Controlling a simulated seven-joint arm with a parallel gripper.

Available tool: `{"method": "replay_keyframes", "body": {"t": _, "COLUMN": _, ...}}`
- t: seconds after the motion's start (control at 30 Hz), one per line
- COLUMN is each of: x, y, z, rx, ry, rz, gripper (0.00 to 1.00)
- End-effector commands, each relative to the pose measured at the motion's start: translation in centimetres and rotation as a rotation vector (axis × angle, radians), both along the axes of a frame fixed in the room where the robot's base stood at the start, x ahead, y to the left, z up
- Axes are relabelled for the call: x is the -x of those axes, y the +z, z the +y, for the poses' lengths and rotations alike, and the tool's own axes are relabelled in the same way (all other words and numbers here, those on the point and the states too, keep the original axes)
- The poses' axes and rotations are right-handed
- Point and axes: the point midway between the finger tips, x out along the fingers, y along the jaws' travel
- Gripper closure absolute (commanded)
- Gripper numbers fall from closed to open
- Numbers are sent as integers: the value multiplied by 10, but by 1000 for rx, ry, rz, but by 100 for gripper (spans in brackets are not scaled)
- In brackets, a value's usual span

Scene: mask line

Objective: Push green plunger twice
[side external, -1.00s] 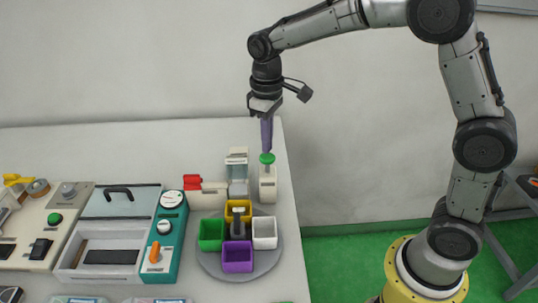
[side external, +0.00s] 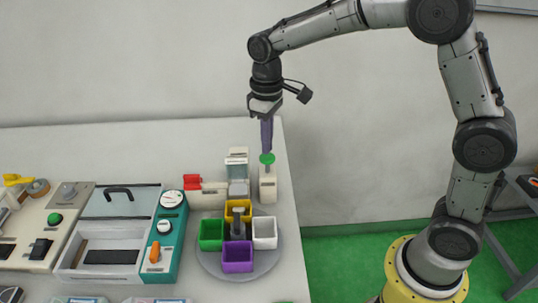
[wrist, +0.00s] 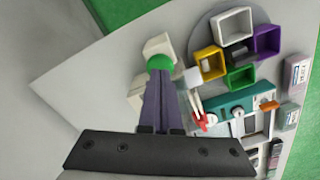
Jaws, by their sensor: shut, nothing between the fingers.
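The green plunger (side external: 267,158) is a round green cap on a thin stem above a cream block (side external: 268,184) near the table's right edge. My gripper (side external: 266,150) points down with its purple fingers together and empty. The fingertips are right at the top of the green cap; I cannot tell for sure whether they touch it. The wrist view also shows the green plunger (wrist: 160,62) at the tips of my shut fingers (wrist: 160,74). The cap stands raised above its block.
Left of the plunger are a clear-lidded dispenser (side external: 237,170) and a red-handled block (side external: 193,182). In front is a grey turntable (side external: 210,263) with coloured bins. A teal panel (side external: 181,235) and a white tray box (side external: 70,270) stand further left.

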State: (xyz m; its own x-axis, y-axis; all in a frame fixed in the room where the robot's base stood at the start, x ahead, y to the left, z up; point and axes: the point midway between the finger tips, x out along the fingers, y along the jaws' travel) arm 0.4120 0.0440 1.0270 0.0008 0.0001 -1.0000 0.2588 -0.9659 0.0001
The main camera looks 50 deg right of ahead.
Motion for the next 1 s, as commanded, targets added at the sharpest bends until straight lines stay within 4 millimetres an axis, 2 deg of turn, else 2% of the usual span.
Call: {"method": "replay_keyframes", "body": {"t": 1.0, "x": 1, "y": -37, "z": 0, "rx": 0, "ry": 0, "rz": 4, "gripper": 100}}
